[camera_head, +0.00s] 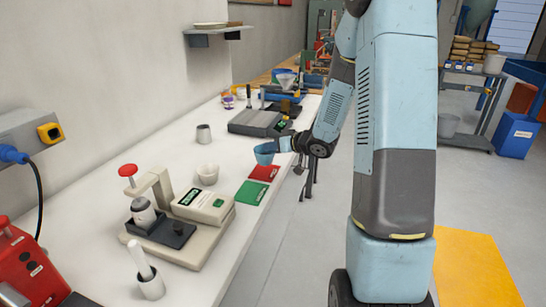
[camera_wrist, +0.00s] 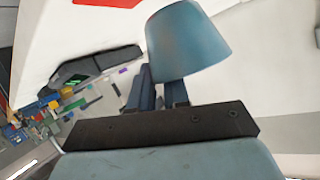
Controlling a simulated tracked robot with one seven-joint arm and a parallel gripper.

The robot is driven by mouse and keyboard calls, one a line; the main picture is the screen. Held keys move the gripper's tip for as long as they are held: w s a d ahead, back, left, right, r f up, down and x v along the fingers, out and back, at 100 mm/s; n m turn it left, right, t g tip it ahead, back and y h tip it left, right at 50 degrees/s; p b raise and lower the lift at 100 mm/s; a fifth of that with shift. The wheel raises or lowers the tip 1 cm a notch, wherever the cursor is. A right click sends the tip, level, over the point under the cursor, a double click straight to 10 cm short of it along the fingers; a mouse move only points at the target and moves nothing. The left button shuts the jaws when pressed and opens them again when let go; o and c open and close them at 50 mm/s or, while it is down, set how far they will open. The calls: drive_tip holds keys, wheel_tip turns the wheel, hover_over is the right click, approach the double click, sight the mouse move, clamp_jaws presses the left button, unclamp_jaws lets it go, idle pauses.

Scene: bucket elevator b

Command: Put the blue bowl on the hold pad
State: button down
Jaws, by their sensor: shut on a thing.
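The blue bowl (camera_head: 265,155) is held at its side by my gripper (camera_head: 277,147), above the bench near the far edge of the red pad (camera_head: 265,173). In the wrist view the bowl (camera_wrist: 187,42) sits at the tips of my two dark fingers (camera_wrist: 160,80), which are shut on its wall. The red pad shows partly at the top of the wrist view (camera_wrist: 108,2). A green pad (camera_head: 251,193) lies next to the red one, nearer the camera. Both pads look bare. Their markings are too small to read, so I cannot tell which is the hold pad.
A white bowl (camera_head: 207,174) stands left of the pads. A dark grey device (camera_head: 255,122) lies beyond the bowl. The bench's right edge is close to the pads.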

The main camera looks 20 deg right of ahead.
drive_tip(key=shift+w+d+f, duration=0.15)
drive_tip(key=shift+w+f, duration=0.45)
drive_tip(key=shift+f, duration=0.2)
drive_tip(key=shift+w+f, duration=0.1)
drive_tip(key=shift+f, duration=0.25)
wheel_tip(320, 180, down, 3)
drive_tip(key=shift+r, duration=0.2)
drive_tip(key=c, duration=1.1)
unclamp_jaws()
drive_tip(key=shift+o, duration=0.2)
drive_tip(key=shift+d, duration=0.1)
